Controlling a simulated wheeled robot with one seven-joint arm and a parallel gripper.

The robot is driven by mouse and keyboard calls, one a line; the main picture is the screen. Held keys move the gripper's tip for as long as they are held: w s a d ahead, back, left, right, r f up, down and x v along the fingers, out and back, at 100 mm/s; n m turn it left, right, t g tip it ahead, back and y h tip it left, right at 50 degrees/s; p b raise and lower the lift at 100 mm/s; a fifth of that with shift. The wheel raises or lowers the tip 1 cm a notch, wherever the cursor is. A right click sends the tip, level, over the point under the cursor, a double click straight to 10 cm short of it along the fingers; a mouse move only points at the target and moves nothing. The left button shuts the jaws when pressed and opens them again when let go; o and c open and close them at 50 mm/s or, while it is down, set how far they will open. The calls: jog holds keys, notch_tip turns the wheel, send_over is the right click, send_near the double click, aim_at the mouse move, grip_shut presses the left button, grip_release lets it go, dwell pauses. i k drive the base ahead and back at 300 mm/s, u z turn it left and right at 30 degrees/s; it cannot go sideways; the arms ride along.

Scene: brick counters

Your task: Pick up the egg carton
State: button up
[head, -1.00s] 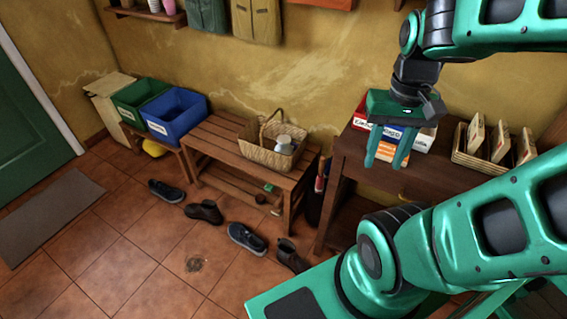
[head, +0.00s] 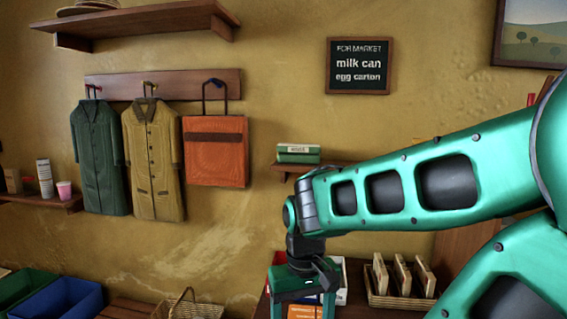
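No egg carton is plain to see. A small green box (head: 298,153) with a pale label band sits on a short wall shelf (head: 283,171) in the middle; I cannot tell whether it is the egg carton. A dark sign (head: 360,66) on the wall reads "FOR MARKET milk can egg carton". My gripper (head: 302,308) hangs pointing down at the bottom, below and apart from the green box. Its two green fingers are spread; their tips are cut off by the frame's lower edge. Boxes show behind it.
A wooden rack (head: 400,302) with upright panels stands right of my gripper. Coats and an orange bag (head: 215,151) hang at left. A blue bin (head: 62,300) and a basket (head: 190,306) are at lower left. My arm hides much of the right side.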

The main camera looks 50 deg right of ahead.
aim_at(289, 154)
jog(key=z, duration=0.85)
jog(key=k, duration=0.6)
jog(key=u, duration=0.15)
jog(key=i, duration=0.5)
jog(key=z, duration=0.05)
